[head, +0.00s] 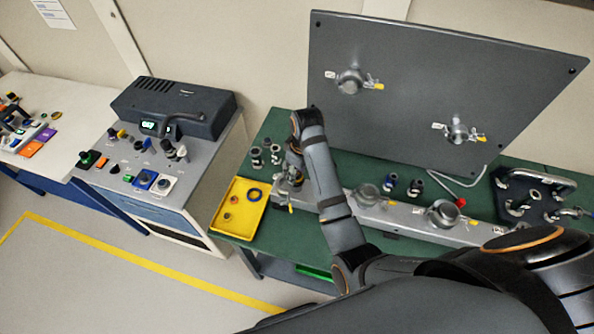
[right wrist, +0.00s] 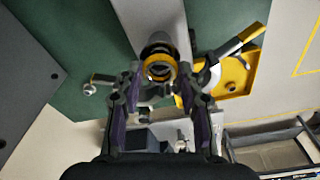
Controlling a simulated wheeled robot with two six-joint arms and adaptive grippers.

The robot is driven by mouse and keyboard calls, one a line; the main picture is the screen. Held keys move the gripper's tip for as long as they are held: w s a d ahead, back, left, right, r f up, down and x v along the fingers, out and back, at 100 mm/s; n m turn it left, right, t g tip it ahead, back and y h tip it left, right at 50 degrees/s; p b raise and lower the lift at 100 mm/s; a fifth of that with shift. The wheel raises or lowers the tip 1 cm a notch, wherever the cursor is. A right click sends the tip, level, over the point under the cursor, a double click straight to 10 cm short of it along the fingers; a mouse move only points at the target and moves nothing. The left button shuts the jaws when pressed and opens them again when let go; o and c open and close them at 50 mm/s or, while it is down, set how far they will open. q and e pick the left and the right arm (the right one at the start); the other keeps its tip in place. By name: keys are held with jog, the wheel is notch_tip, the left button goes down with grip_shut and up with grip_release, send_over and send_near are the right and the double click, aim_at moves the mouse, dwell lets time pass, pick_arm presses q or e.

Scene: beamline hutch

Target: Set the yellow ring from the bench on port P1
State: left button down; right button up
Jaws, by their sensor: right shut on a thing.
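The yellow ring (right wrist: 160,60) is between the fingertips of my right gripper (right wrist: 163,73) in the right wrist view. The gripper is shut on it. The ring lines up with a round port fitting (right wrist: 158,45) at the end of the grey beam; I cannot tell whether it touches or is seated. In the head view my right gripper (head: 290,176) is over the left end of the grey beam (head: 399,214), and the ring is hidden there. No P1 label is readable. My left gripper is not in view.
A yellow tray (head: 239,228) with small rings lies left of the beam. Small fittings (head: 257,156) stand behind it. Two more ports (head: 366,194) sit along the beam. A grey panel (head: 420,65) with two ports stands behind. A valve with a yellow handle (right wrist: 250,32) is close beside the gripper.

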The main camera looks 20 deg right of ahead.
jog(key=shift+f, duration=0.15)
jog(key=shift+f, duration=0.45)
dwell(0.3)
jog(key=o, duration=0.9)
